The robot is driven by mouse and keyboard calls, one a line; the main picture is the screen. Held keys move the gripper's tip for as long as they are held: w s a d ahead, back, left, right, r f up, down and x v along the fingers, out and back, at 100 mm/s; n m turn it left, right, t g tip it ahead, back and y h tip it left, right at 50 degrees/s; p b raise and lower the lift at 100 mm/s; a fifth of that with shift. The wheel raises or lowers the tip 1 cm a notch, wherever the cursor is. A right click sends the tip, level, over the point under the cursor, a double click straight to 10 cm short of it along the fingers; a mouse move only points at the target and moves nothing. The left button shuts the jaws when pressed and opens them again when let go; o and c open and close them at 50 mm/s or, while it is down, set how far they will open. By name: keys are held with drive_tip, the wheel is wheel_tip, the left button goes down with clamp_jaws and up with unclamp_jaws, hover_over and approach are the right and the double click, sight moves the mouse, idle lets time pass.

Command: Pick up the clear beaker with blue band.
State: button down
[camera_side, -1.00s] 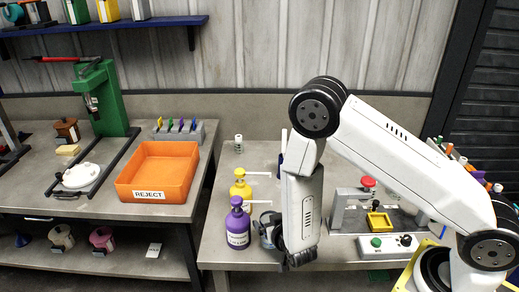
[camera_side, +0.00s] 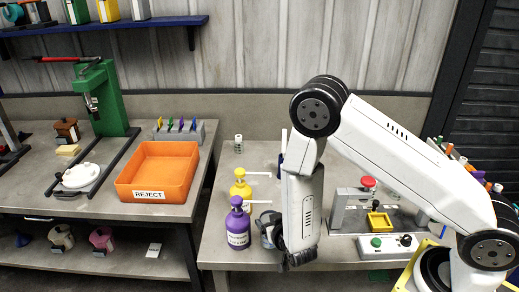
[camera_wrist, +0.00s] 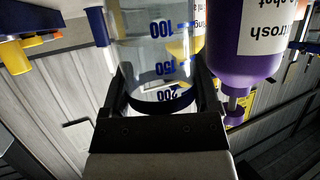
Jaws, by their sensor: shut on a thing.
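The clear beaker (camera_wrist: 155,75) with blue markings and a dark blue band shows in the wrist view, upside down in that picture. My gripper (camera_wrist: 160,85) is shut on it, with one dark finger on each side. In the side view my gripper (camera_side: 283,240) is low over the near part of the right table, and only a sliver of the beaker (camera_side: 266,228) shows to its left. The side view does not show clearly whether the beaker touches the table.
A purple bottle (camera_side: 238,228) stands just left of the beaker, with a yellow bottle (camera_side: 240,188) behind it. A button box (camera_side: 385,247) and a small press stand (camera_side: 368,210) are to the right. An orange REJECT bin (camera_side: 155,185) sits on the left table.

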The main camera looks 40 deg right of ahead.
drive_tip(key=shift+r, duration=0.15)
drive_tip(key=shift+r, duration=1.6)
drive_tip(key=s+a, duration=0.3)
drive_tip(key=s, duration=0.5)
drive_tip(key=s+a, duration=0.3)
drive_tip(key=s, duration=0.5)
drive_tip(key=shift+s+a, duration=0.15)
drive_tip(key=shift+a, duration=0.2)
drive_tip(key=shift+s+f, duration=0.1)
drive_tip(key=shift+s, duration=0.05)
idle(0.6)
